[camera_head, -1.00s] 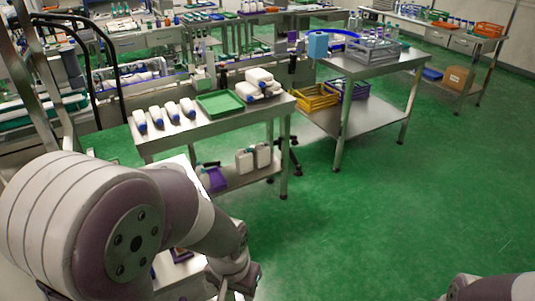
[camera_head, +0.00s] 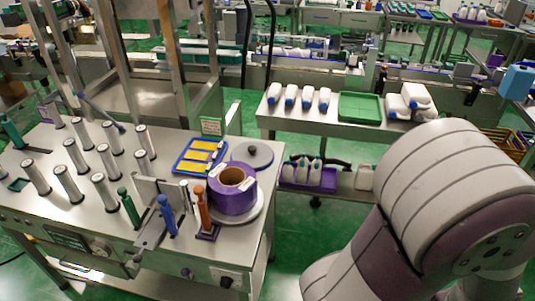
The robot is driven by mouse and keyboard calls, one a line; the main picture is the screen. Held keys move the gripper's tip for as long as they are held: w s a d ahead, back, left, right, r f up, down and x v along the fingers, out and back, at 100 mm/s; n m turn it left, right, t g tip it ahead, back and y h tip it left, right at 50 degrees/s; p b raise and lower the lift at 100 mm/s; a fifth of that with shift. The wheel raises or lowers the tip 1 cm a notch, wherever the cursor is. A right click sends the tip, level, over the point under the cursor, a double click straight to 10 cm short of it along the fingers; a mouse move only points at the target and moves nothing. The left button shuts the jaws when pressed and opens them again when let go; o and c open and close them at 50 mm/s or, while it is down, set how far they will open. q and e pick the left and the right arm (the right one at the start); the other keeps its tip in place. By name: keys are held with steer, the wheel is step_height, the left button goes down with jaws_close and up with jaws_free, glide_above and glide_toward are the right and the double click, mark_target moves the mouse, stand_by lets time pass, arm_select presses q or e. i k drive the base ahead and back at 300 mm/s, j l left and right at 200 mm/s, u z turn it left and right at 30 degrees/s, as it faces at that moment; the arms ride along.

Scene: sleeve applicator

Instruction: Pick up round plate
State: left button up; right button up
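A dark grey round plate (camera_head: 254,155) with a small knob at its middle lies flat at the back right of the metal workstation (camera_head: 120,225). It is just behind a purple roll (camera_head: 232,190) with a brown core. The roll sits on a wider pale disc (camera_head: 245,215), which is mostly hidden under it. One of my arms fills the lower right of the view, well to the right of the round plate. Neither gripper is in view, so their opening cannot be seen.
A blue tray with yellow strips (camera_head: 201,156) lies left of the plate. An orange-brown upright tool (camera_head: 203,212), a blue one (camera_head: 166,215) and several metal posts stand on the workstation. A table with white bottles and a green tray (camera_head: 366,107) stands behind.

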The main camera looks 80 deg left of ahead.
mark_target(256, 155)
steer(key=i+j+u, duration=0.2)
steer(key=u, duration=0.25)
steer(key=i+u, duration=0.7)
steer(key=u, duration=0.2)
steer(key=i+l+u, duration=0.15)
steer(key=i+u, duration=0.15)
steer(key=u, duration=0.15)
